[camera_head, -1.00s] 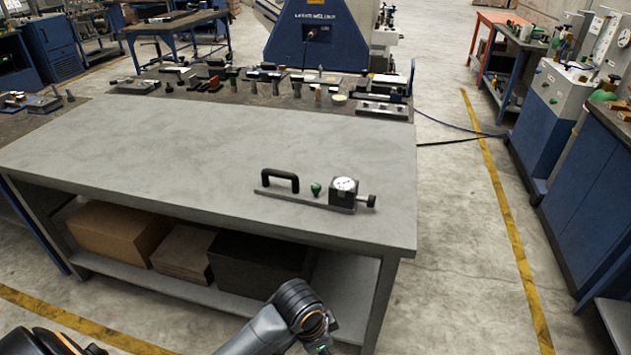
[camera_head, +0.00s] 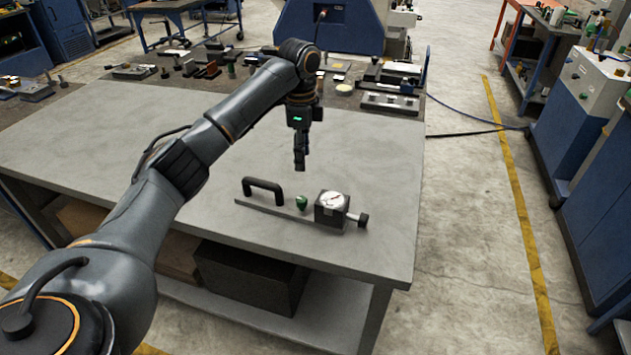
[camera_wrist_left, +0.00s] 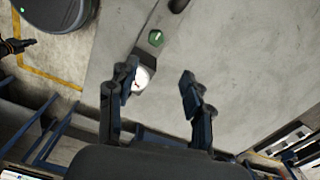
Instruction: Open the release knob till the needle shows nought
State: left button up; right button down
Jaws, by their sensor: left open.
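A small device lies on the grey bench: a flat bar (camera_head: 262,212) with a black arched handle (camera_head: 264,188), a green knob (camera_head: 302,202) and a dark box with a white round dial (camera_head: 331,200). A black knob (camera_head: 360,219) sticks out of the box's right end. The dial's needle is too small to read. My left gripper (camera_head: 300,166) points down above and behind the device, apart from it. In the left wrist view its fingers (camera_wrist_left: 158,75) are spread and empty. The dial (camera_wrist_left: 144,79) shows partly behind one finger, and the green knob (camera_wrist_left: 156,38) lies beyond. The black knob is hidden there.
The bench top (camera_head: 120,140) is clear left of the device; its right edge is close to the black knob. Several small tools stand along the back. Boxes (camera_head: 250,278) sit on the shelf below. A dark arm end, perhaps my right one, shows in the left wrist view's corner.

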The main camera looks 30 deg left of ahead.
aim_at(301, 199)
pick_arm(q)
jog(key=f, duration=0.1)
jog(key=s+f, duration=0.1)
jog(key=f, duration=0.1)
jog(key=s+f+p, duration=0.1)
jog(key=shift+f, duration=0.35)
jog(key=f, duration=0.4)
jog(key=shift+w, duration=0.4)
notch_tip(301, 199, down, 2)
jog(key=shift+f+p, duration=0.2)
jog(key=shift+p, duration=0.2)
jog(key=shift+s+f, duration=0.1)
jog(key=shift+f, duration=0.7)
jog(key=shift+c, duration=0.4)
jog(key=c, duration=0.7)
grip_shut()
jog(key=shift+r, duration=0.1)
pick_arm(e)
jog(key=s+r, duration=0.2)
jog(key=s, duration=0.1)
jog(key=shift+s+a, duration=0.1)
jog(key=shift+s, duration=0.1)
